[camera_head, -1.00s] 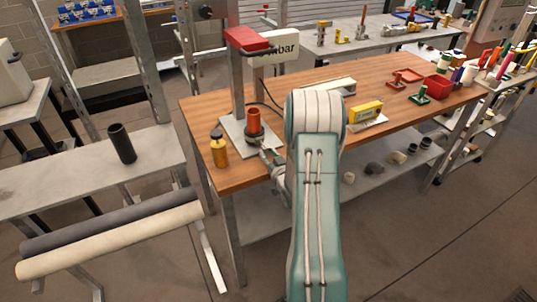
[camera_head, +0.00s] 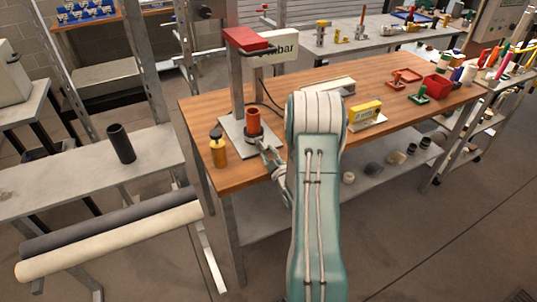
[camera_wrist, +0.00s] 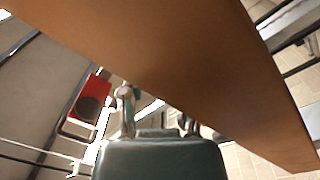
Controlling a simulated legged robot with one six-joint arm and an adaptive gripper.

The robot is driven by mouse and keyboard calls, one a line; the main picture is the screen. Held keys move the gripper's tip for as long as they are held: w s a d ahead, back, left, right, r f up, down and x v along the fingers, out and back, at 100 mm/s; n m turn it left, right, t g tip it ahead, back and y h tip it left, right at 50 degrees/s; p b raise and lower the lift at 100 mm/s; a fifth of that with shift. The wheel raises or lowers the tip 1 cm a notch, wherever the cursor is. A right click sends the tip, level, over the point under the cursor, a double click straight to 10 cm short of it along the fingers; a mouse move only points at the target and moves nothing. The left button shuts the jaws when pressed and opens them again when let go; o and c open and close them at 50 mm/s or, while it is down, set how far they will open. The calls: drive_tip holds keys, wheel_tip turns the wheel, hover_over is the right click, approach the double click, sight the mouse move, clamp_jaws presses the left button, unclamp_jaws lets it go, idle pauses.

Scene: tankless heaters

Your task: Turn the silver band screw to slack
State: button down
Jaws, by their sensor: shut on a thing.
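An orange-red cylinder (camera_head: 253,121) stands upright on a grey plate (camera_head: 233,136) at the left end of the wooden bench, with a dark ring around its foot. My gripper (camera_head: 262,144) is at the right front side of that ring, shut on a small part there, which I take to be the silver band screw. The screw and band are too small and too covered to make out. In the wrist view my gripper's fingers (camera_wrist: 158,110) show beyond the dark wrist housing, and their tips are partly hidden.
A post with a red-topped head (camera_head: 246,38) rises behind. A yellow box (camera_head: 365,111) lies right of my arm. The bench (camera_head: 205,107) is clear at its left back.

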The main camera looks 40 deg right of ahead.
drive_tip(key=shift+a+n, duration=0.1)
drive_tip(key=shift+n, duration=1.5)
drive_tip(key=shift+c, duration=1.6)
unclamp_jaws()
drive_tip(key=shift+a+f, duration=0.1)
